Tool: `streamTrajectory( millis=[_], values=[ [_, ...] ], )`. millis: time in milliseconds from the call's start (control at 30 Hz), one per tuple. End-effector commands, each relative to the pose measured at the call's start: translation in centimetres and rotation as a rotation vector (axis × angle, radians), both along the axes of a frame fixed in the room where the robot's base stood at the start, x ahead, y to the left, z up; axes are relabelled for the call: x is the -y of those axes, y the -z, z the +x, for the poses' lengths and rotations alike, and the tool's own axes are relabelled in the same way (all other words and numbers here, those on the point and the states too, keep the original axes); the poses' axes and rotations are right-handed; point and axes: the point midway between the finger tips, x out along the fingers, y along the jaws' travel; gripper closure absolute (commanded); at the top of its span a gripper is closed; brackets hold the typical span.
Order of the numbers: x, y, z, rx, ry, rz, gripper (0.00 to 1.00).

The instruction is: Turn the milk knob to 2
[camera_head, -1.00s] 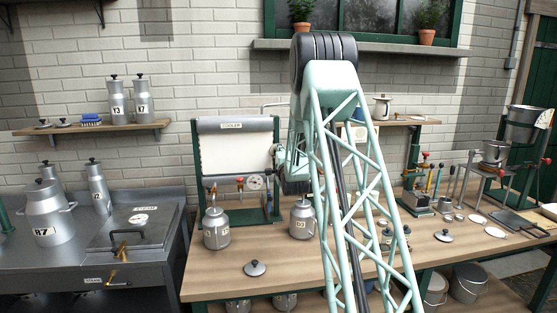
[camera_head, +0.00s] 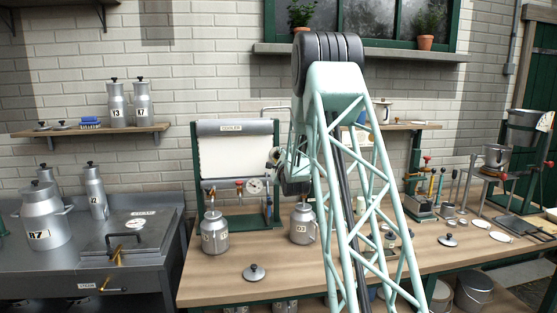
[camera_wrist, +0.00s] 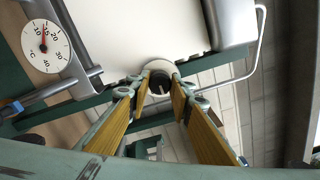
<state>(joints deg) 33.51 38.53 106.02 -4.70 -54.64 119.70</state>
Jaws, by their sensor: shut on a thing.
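The cooler (camera_head: 232,153) stands on the wooden bench, a white panel in a green frame with a grey top bar. In the wrist view a dark round knob (camera_wrist: 159,87) with a pale pointer mark shows in front of a whitish round plate (camera_wrist: 157,67) beside the cooler's panel. My gripper (camera_wrist: 162,84) has its yellow-padded fingers on both sides of this knob and is shut on it. In the head view my gripper (camera_head: 275,158) is at the cooler's right edge, small and partly hidden by my arm. No knob numbers are readable.
A thermometer dial (camera_wrist: 46,46) and pipes (camera_wrist: 63,94) are close to my gripper. Milk cans (camera_head: 214,232) and (camera_head: 302,223) stand before the cooler. A loose lid (camera_head: 254,273) lies on the bench. A steel unit with can R7 (camera_head: 40,215) is at left.

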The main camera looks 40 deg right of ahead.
Motion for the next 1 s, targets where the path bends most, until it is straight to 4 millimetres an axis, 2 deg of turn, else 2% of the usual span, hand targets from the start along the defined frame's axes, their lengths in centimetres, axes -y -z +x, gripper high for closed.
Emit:
streamTrajectory(
  millis=[300,333,500,1000],
  values=[
    [0.06,-0.19,0.01,0.003,0.000,-0.001,0.90],
    [0.06,-0.18,0.01,0.002,0.000,0.000,0.79],
    [0.04,-0.11,0.01,0.002,0.001,0.000,0.66],
    [-0.27,0.00,-0.49,0.000,0.000,0.001,0.66]
  ],
)
